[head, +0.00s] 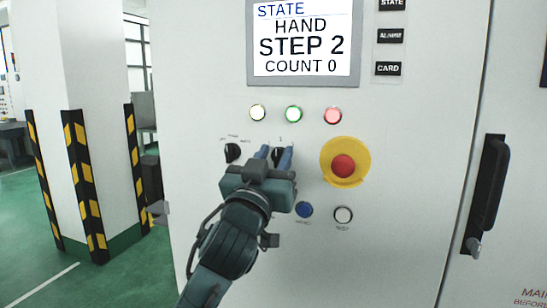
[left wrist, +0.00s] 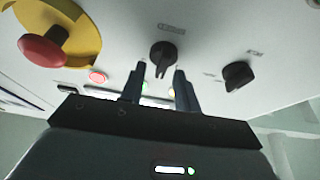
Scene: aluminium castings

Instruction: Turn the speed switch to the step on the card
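The speed switch (head: 278,152) is a small black rotary knob on the pale cabinet panel, partly hidden by my left gripper in the head view. In the left wrist view the knob (left wrist: 163,54) shows between the fingertips, its pointer along the fingers. My left gripper (head: 274,157) is open, with one blue-grey finger on each side of the knob. The fingers (left wrist: 160,72) show a gap to the knob in the wrist view; how deep they reach is unclear. The screen (head: 302,40) reads STATE, HAND, STEP 2, COUNT 0. My right gripper is in neither view.
A second black knob (head: 232,152) sits left of the switch. A red emergency button (head: 344,166) on a yellow base is close on the right.

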